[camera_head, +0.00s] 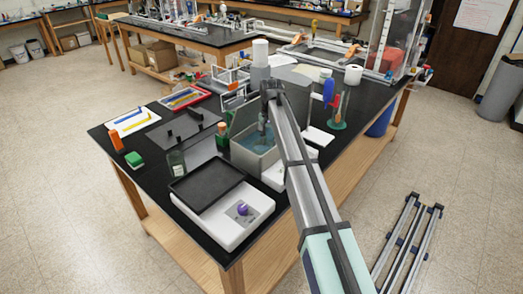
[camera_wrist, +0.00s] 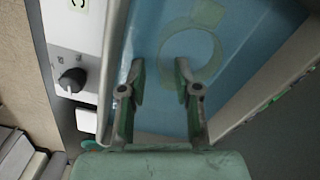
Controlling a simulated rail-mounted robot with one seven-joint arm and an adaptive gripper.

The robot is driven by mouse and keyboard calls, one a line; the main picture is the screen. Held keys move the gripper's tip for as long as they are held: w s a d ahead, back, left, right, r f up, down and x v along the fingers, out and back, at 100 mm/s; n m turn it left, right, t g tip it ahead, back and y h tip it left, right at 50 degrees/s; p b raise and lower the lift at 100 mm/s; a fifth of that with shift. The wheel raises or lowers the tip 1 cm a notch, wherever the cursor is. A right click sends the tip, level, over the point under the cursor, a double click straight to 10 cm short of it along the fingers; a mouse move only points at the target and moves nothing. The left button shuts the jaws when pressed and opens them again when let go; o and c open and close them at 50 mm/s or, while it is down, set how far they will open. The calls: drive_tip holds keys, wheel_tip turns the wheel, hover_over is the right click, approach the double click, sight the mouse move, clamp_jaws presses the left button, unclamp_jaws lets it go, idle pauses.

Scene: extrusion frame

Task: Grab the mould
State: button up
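My gripper (camera_wrist: 159,72) is open, with its two green-grey fingers apart and nothing visible between them. It points down into a basin of blue liquid (camera_wrist: 240,70); in the head view my gripper (camera_head: 263,128) hangs over this grey-walled basin (camera_head: 246,158). A pale green ring shape with a squarish tab (camera_wrist: 208,14) shows in the liquid, just ahead and to the right of the fingertips. It may be the mould, but I cannot tell for sure. The right fingertip overlaps the ring's edge in the picture; contact and depth are unclear.
A white device with a dark knob (camera_wrist: 71,80) stands close along the basin's left side. In the head view, a white box with a purple knob (camera_head: 242,210) and a black slab (camera_head: 206,183) are nearer.

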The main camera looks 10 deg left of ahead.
drive_tip(key=shift+f+p, duration=1.2)
drive_tip(key=shift+f, duration=1.3)
clamp_jaws()
